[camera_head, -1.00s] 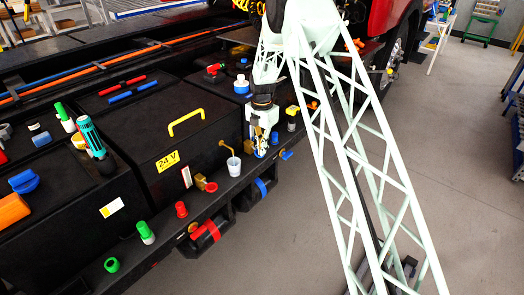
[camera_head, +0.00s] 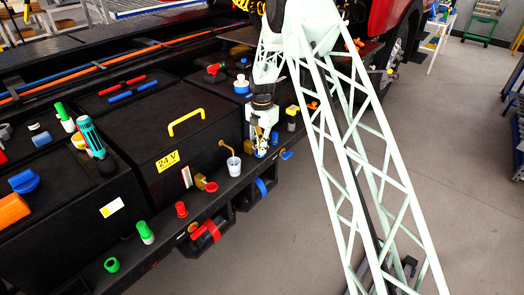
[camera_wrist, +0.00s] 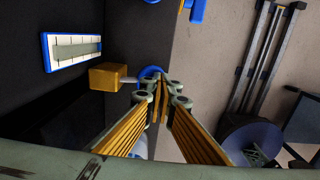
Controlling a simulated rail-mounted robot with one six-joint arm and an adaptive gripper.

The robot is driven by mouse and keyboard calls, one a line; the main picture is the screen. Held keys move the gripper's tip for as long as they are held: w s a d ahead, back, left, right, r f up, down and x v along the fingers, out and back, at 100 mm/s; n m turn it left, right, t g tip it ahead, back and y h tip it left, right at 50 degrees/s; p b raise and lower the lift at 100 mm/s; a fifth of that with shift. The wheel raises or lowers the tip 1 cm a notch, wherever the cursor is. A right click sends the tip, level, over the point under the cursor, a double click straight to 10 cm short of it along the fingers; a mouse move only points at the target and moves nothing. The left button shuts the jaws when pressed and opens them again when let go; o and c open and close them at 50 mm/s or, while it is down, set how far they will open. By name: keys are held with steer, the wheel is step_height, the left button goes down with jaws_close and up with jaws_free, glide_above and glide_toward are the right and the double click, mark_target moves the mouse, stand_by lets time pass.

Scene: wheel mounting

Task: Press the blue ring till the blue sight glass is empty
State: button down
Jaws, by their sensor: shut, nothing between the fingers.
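The blue ring (camera_wrist: 149,72) shows in the wrist view, partly hidden behind the fingertips of my gripper (camera_wrist: 163,90). My gripper is shut and empty, with its tips over or against the ring; I cannot tell whether they touch it. The blue sight glass (camera_wrist: 46,52) has a blue frame, a white scale and a grey-green strip, to the left in the wrist view; its fill level is not clear. A brass block (camera_wrist: 108,77) with a short stem sits between the glass and the ring. In the head view my gripper (camera_head: 261,152) is at the black side rail.
In the head view a white cup (camera_head: 233,166) stands left of my gripper and a blue lever (camera_head: 287,155) right of it. A black box with a yellow handle (camera_head: 186,120) stands behind the rail. Open floor (camera_head: 440,160) lies to the right.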

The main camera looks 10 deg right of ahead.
steer(key=shift+r, duration=0.2)
stand_by(0.3)
steer(key=shift+r+p, duration=0.35)
steer(key=shift+r, duration=0.4)
steer(key=shift+r+p, duration=0.3)
steer(key=shift+r, duration=0.15)
step_height(320, 180, up, 13)
steer(key=s+d+p, duration=0.1)
steer(key=p, duration=0.1)
steer(key=shift+s+f+p, duration=0.15)
steer(key=shift+p, duration=0.25)
stand_by(0.4)
